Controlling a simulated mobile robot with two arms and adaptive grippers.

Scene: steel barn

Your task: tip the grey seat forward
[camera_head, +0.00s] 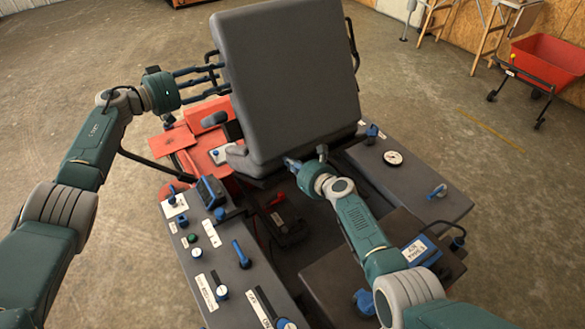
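The grey seat (290,80) shows as a large padded panel standing steeply, slightly tilted, in the middle of the machine. A thicker grey cushion part (243,160) shows at its lower left. My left gripper (218,79) is at the seat's left edge, with its fingers apart and pointing at the panel. Whether the fingertips touch it, I cannot tell. My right gripper (291,163) is low in front of the panel, near its bottom edge. Its fingers are small and partly hidden, so their opening is unclear.
A left control console (205,245) with blue levers and knobs and a right console (425,185) flank the seat. An orange-red body part (175,141) lies behind on the left. A red cart (550,60) stands at the far right. Open concrete floor surrounds the machine.

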